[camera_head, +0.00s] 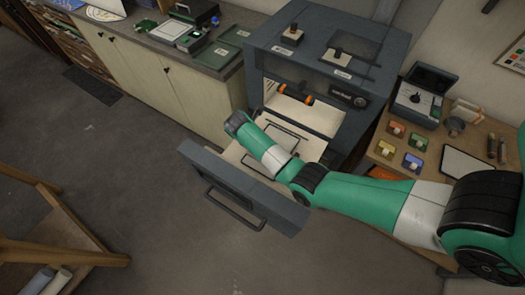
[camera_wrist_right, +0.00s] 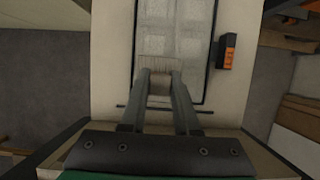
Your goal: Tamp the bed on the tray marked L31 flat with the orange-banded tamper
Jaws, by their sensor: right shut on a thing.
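A grey cabinet (camera_head: 330,60) has its drawer (camera_head: 240,185) pulled out, with pale surfaces and dark-framed rectangles (camera_head: 287,137) inside. In the right wrist view a dark-framed bed (camera_wrist_right: 175,35) with a pale, mottled surface lies ahead of the fingers. No L31 mark is readable. My right gripper (camera_wrist_right: 160,76) is shut on a small pale, ribbed piece (camera_wrist_right: 157,64) at the bed's near end; I cannot tell whether it is the tamper. In the head view my right arm hides the gripper. A dark bar with orange bands (camera_head: 295,94) shows in the cabinet opening. My left gripper is out of view.
A dark block with an orange face (camera_wrist_right: 230,50) lies right of the bed. A side table (camera_head: 480,140) at right carries coloured blocks (camera_head: 414,162) and a pale pad (camera_head: 465,165). A counter (camera_head: 150,40) stands at left. The floor (camera_head: 110,160) before the drawer is clear.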

